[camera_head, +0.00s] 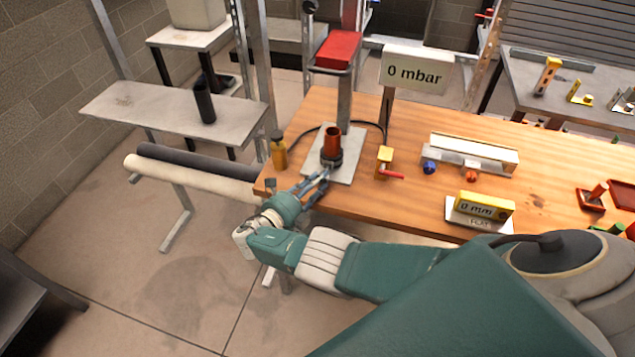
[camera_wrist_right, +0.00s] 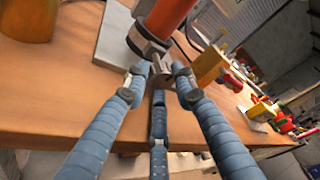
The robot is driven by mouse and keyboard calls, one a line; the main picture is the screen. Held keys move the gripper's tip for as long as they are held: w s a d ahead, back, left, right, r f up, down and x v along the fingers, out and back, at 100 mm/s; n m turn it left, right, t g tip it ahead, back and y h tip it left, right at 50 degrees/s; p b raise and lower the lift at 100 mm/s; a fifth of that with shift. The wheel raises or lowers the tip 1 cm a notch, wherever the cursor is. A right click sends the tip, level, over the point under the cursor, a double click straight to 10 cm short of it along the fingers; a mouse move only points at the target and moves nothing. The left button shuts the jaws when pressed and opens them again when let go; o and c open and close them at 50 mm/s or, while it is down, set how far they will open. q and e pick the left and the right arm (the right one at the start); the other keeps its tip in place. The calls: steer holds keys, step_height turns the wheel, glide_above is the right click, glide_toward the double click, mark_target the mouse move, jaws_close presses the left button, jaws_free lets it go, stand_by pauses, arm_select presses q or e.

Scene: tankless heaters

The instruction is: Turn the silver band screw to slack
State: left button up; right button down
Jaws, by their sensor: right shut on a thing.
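An orange-red pipe (camera_head: 332,137) stands upright on a pale plate (camera_head: 348,170) near the table's front left. A dark band (camera_head: 331,155) wraps its lower part; pipe (camera_wrist_right: 168,15) and band (camera_wrist_right: 148,43) also show in the right wrist view. The silver band screw (camera_wrist_right: 164,68) sticks out from the band toward me. My right gripper (camera_head: 322,177) reaches in from the front edge. In the right wrist view its blue fingers (camera_wrist_right: 160,80) are closed around the screw's end, which they partly hide. My left gripper is not in view.
An amber bottle (camera_head: 279,152) stands left of the plate. A yellow valve with a red lever (camera_head: 384,160) stands close on the right. A "0 mbar" sign (camera_head: 415,75) rises behind. A "0 mm" gauge (camera_head: 485,205) sits at the front right. Bare wood lies between.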

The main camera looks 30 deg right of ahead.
steer(key=shift+w+d+r, duration=0.1)
steer(key=shift+w+r, duration=0.15)
steer(key=shift+r, duration=0.15)
steer(key=c, duration=1.5)
jaws_free()
steer(key=shift+o, duration=0.2)
steer(key=shift+f, duration=0.15)
steer(key=shift+s, duration=0.1)
steer(key=shift+f, duration=0.1)
steer(key=shift+s+a, duration=0.1)
steer(key=shift+a, duration=0.25)
steer(key=v, duration=0.7)
steer(key=shift+a, duration=0.15)
